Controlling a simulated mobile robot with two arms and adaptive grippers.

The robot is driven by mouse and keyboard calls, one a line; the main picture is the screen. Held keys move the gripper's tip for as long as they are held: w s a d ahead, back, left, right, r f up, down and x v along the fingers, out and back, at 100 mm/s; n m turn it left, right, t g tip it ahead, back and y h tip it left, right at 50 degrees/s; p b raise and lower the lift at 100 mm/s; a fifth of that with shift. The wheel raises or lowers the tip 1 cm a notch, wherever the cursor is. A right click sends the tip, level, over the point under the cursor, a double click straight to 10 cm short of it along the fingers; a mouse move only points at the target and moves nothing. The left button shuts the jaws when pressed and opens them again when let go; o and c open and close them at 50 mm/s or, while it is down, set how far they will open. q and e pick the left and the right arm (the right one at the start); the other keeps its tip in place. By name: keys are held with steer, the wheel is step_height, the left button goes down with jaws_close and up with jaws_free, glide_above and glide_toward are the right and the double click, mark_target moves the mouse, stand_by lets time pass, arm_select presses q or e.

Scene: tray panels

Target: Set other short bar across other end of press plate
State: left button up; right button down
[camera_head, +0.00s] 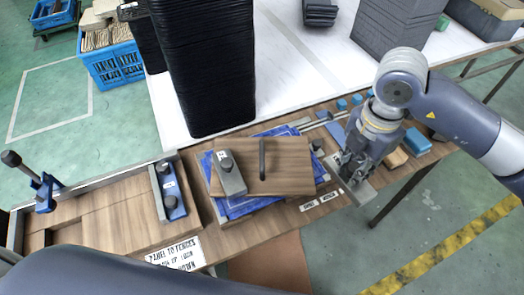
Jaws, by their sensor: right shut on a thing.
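The press plate (288,178) is a brown wooden board with a dark upright handle (262,158). It lies on blue sheets (238,207) on the wooden bench. My right gripper (352,168) is to the right of the plate, above the bench's front edge. It is shut on the other short bar (362,191), a grey piece partly hidden by the fingers. The plate's right end is bare. My left gripper is out of view.
A tall black stack (205,70) stands behind the plate. Left are a panel fixture (110,215) and a blue clamp (44,194). Small blue blocks (356,99) and a blue block (417,141) lie near my right gripper. Two white labels (321,201) lie in front.

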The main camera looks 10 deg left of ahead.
steer(key=shift+w+a+r+m, duration=0.1)
steer(key=shift+w+a+m, duration=0.1)
steer(key=shift+m, duration=0.3)
steer(key=p, duration=0.4)
glide_above(293, 151)
steer(key=shift+s+f, duration=0.1)
steer(key=shift+f, duration=0.65)
step_height(293, 151, down, 3)
steer(key=shift+f+p, duration=0.15)
steer(key=shift+p, duration=0.5)
steer(key=shift+f, duration=0.3)
steer(key=c, duration=1.3)
jaws_free()
steer(key=shift+c, duration=0.2)
steer(key=shift+r, duration=0.3)
step_height(293, 151, up, 12)
steer(key=b, duration=0.2)
steer(key=shift+f, duration=0.15)
